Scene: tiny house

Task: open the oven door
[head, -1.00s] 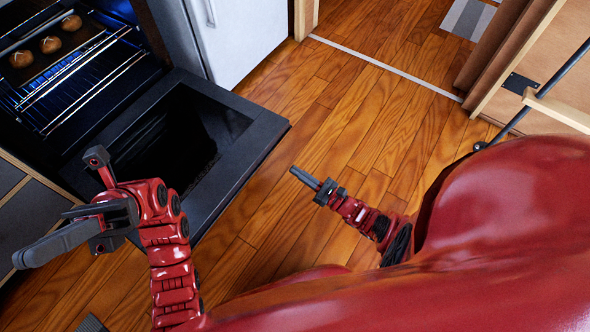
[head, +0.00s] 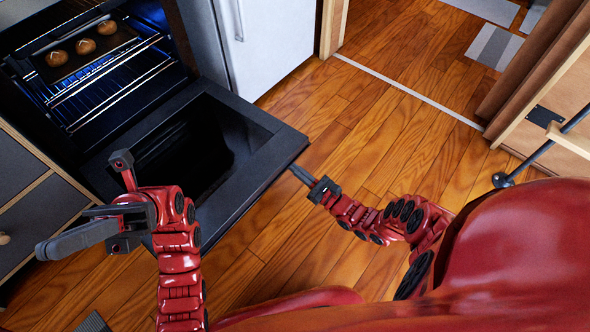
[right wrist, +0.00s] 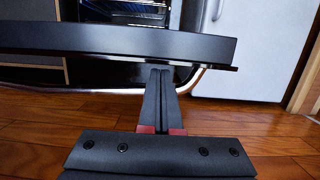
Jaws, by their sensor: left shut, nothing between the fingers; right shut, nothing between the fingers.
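The oven (head: 60,110) stands at the upper left with its cavity lit blue. Its black door (head: 255,150) is swung down and lies about level, fully exposing the racks. My right gripper (head: 297,172) is shut and empty, with its tips at the door's right-hand edge. In the right wrist view, the shut fingers (right wrist: 157,80) reach up to the underside of the door's edge (right wrist: 120,42); contact is unclear. A curved metal bar (right wrist: 100,90) shows below the door there. My left gripper (head: 55,243) is shut and empty, in front of the door's left part.
Several round brown buns (head: 85,47) sit on a tray inside the oven. A white fridge (head: 270,40) stands right of the oven, and drawers (head: 35,200) stand left. Wooden floor (head: 370,130) is clear to the right, towards a doorway with grey mats (head: 492,45).

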